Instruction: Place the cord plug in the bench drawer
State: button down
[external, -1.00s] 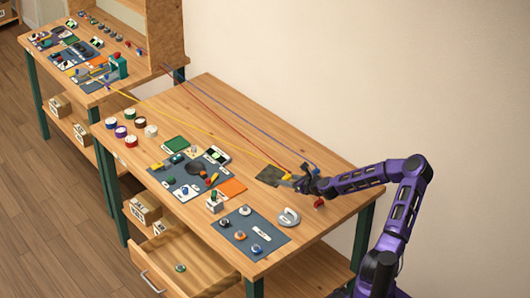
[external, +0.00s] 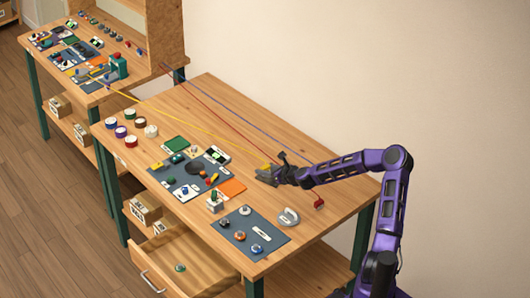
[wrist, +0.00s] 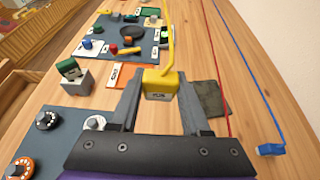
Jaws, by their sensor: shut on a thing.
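My gripper (external: 265,176) is shut on a yellow cord plug (wrist: 161,84). In the wrist view the plug sits between my two grey fingers (wrist: 160,98), with its yellow cord running up and away. In the external view the gripper hides most of the plug, and the yellow cord stretches back to the far bench. The bench drawer (external: 200,258) is pulled open at the front of the near bench, left of and below my gripper. A small green round item (external: 180,268) lies in it.
A red plug (external: 319,204) lies on the bench to the right. A blue plug (wrist: 270,149) lies right of my gripper in the wrist view.

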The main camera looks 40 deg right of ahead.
jog(key=w+a, duration=0.2)
jog(key=a, duration=0.4)
jog(key=w+a+f, duration=0.1)
jog(key=w+a, duration=0.2)
jog(key=a, duration=0.3)
jog(key=w+a, duration=0.3)
jog(key=a, duration=0.3)
jog(key=shift+w+a+f+b, duration=0.2)
jog(key=shift+w+b, duration=0.05)
jog(key=shift+b, duration=0.15)
jog(key=a+r, duration=0.1)
jog(key=a, duration=0.8)
notch_tip(320, 180, up, 3)
send_over(179, 255)
notch_tip(179, 255, down, 29)
jog(key=shift+s+r+b, duration=0.1)
jog(key=shift+r+b, duration=0.1)
jog(key=shift+b, duration=0.7)
jog(key=shift+r, duration=0.1)
jog(key=shift+c, duration=1.8)
grip_release()
